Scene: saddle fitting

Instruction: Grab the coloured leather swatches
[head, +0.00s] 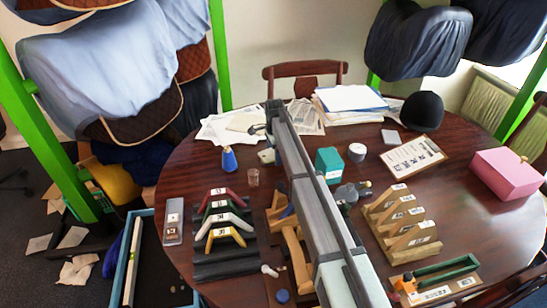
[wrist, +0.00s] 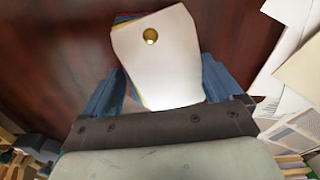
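A stack of leather swatches (wrist: 165,75) fills the middle of the wrist view. Its top piece is pale, nearly white, with a brass-coloured eyelet near the far end. Blue, red and yellow edges show beneath it on the left. My gripper (wrist: 164,68) has its two blue fingers spread wide, one on each side of the stack. The stack sits slightly turned between them, and I cannot tell whether either finger touches it. In the head view my gripper (head: 267,138) is low over the back of the table, and my arm hides part of that area.
Papers (head: 230,124) lie close behind and beside my gripper. A blue bottle (head: 229,160), a small cup (head: 253,178) and a teal box (head: 328,163) stand nearby. Coloured saddle-shaped pieces (head: 224,218) and wooden racks (head: 400,222) occupy the front of the table (head: 180,185).

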